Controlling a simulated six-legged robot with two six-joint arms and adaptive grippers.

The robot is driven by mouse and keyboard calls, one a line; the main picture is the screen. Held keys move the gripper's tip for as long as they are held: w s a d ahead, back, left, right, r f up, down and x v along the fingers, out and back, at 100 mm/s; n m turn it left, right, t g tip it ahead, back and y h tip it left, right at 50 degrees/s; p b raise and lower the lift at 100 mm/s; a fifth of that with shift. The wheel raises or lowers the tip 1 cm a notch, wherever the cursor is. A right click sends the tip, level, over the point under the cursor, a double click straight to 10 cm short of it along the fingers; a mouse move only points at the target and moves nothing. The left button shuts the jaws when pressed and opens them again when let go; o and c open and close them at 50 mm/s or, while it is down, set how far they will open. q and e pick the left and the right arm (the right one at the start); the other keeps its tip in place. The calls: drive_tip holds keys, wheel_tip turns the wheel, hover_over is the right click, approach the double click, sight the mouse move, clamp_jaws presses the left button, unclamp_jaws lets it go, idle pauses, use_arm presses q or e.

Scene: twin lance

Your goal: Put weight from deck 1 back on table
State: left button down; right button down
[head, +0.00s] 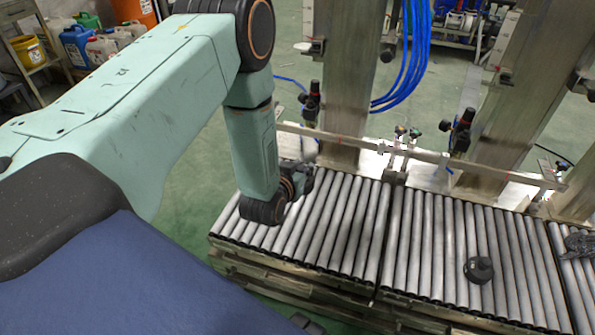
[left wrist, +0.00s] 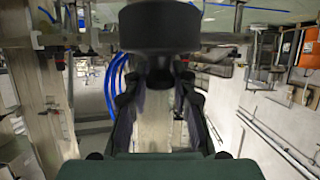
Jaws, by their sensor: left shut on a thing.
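A dark round weight (left wrist: 158,28) with a narrow neck shows at the top of the left wrist view. My left gripper (left wrist: 160,84) is shut on it, with a finger on each side of its neck. In the head view my left gripper (head: 308,180) is above the left part of the roller conveyor, mostly hidden by my wrist; the held weight cannot be made out clearly there. Another dark weight (head: 479,269) with a knob on top stands on the rollers at the right.
The roller conveyor (head: 345,232) has free rollers between my left gripper and the standing weight. A metal rail (head: 340,137) and steel posts (head: 355,75) run along its far side, with blue hoses (head: 412,60).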

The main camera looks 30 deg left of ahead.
use_arm(q)
drive_tip(key=s+d+r+m+g+h, duration=0.5)
drive_tip(key=s+d+r+m+h, duration=0.8)
drive_tip(key=d, duration=0.1)
drive_tip(key=shift+s+d+h, duration=0.2)
drive_tip(key=shift+d+h, duration=0.2)
drive_tip(key=shift+d+r, duration=0.1)
